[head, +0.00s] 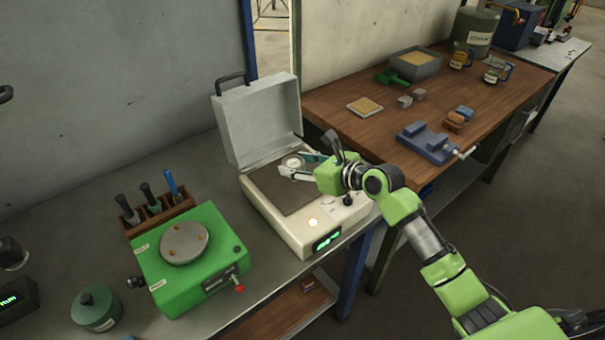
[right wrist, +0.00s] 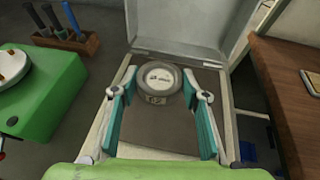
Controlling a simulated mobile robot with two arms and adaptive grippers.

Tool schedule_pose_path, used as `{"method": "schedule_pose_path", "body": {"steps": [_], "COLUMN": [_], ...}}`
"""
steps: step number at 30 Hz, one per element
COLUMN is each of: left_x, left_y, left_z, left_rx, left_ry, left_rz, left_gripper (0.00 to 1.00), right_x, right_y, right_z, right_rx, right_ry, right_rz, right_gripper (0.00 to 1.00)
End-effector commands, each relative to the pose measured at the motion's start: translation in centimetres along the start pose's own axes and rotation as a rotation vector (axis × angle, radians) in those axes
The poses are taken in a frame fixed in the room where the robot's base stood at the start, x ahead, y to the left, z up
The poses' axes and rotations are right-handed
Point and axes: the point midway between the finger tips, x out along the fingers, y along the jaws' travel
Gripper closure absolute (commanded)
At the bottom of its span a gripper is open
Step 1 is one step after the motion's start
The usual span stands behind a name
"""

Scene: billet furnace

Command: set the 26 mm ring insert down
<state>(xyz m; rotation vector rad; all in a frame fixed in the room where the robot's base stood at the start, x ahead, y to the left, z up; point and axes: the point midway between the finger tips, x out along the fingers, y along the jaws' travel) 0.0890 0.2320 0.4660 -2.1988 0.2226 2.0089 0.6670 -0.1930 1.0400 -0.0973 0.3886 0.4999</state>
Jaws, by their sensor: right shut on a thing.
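The ring insert (head: 292,161) is a small grey ring with a pale round face. It also shows in the right wrist view (right wrist: 158,82), where dark marking is visible on its front side. My right gripper (head: 295,164) is shut on it, with one teal-padded finger on each side, as the right wrist view (right wrist: 159,88) shows. The ring is over the dark bed of a cream bench machine (head: 310,233), near the hinge side of its raised grey lid (head: 258,121). I cannot tell whether its underside touches the bed. My left gripper is not in view.
Left of the machine stand a green unit with a round plate (head: 185,243) and a wooden tool rack (head: 157,211). On the right, a wooden bench (head: 345,93) holds a blue vise (head: 425,143) and small blocks. The front part of the machine's bed is clear.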

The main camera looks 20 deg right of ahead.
Motion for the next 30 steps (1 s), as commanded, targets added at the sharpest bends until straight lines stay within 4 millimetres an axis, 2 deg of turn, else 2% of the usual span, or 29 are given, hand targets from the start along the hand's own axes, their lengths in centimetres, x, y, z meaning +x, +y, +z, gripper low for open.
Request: {"method": "schedule_pose_path", "body": {"steps": [1, 10, 16, 28, 29, 30], "left_x": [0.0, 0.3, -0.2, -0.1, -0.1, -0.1], "left_y": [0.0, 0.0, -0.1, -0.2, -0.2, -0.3], "left_z": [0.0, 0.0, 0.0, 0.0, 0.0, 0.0], "left_rx": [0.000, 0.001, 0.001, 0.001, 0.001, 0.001], "left_ry": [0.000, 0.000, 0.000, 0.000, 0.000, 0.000], "left_rz": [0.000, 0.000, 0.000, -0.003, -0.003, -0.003], "left_gripper": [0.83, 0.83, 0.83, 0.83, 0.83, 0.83], "right_x": [0.2, 1.3, 2.3, 2.5, 2.5, 2.5], "right_y": [-0.8, -2.4, -2.4, -2.3, -2.3, -2.3], "right_z": [-0.3, -2.0, -4.4, -4.9, -5.2, -5.2], "right_rx": [-0.001, -0.002, -0.002, -0.001, 0.000, -0.001], "right_ry": [-0.005, -0.006, -0.006, -0.009, -0.003, -0.003], "right_rz": [-0.005, -0.005, -0.003, -0.003, -0.002, -0.002], "right_gripper": [0.96, 0.96, 0.96, 0.96, 0.53, 0.43]}}
